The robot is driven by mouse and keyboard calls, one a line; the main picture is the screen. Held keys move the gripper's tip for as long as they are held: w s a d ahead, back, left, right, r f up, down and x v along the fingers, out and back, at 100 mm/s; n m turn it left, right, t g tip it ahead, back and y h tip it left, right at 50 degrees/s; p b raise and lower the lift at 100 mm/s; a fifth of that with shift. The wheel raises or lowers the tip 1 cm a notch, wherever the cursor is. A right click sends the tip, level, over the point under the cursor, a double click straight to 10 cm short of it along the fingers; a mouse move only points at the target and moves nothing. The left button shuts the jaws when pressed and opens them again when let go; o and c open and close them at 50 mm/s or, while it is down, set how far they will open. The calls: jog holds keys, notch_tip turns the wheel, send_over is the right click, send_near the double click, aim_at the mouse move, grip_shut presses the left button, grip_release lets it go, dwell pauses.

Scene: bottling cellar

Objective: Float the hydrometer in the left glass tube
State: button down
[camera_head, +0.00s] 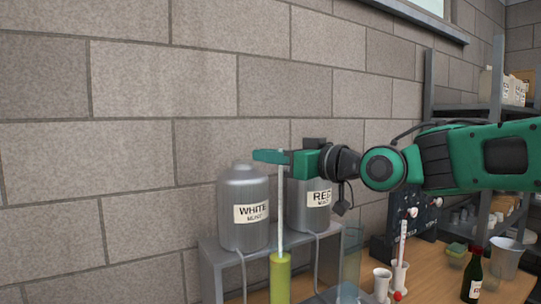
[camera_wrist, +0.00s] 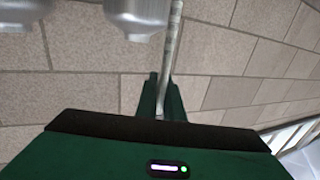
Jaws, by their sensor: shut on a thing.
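My gripper (camera_head: 279,157) is shut on the upper part of the hydrometer (camera_head: 280,205), a thin pale upright stem. In the wrist view the hydrometer (camera_wrist: 171,55) runs out from between my two green fingers (camera_wrist: 161,98). Below it in the head view stands a tall tube (camera_head: 280,281) filled with yellow-green liquid. The hydrometer's lower end meets the top of this liquid; I cannot tell whether it is inside the tube or in front of it. The tube's foot is cut off by the picture edge. A clear bluish vessel (camera_head: 351,268) stands to its right.
Two metal canisters, white must (camera_head: 243,205) and red must (camera_head: 309,206), stand on a grey rack (camera_head: 270,256) close behind, with hoses hanging down. On the wooden bench (camera_head: 437,285) are white cups (camera_head: 382,283), a red-tipped instrument (camera_head: 403,240), a dark bottle (camera_head: 473,276) and a jug (camera_head: 507,258).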

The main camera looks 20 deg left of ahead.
notch_tip(320, 180, down, 9)
dwell(2.3)
jog(key=shift+f, duration=0.15)
jog(key=c, duration=1.8)
grip_release()
jog(key=v, duration=1)
jog(key=shift+d+f, duration=0.1)
jog(key=shift+d, duration=0.3)
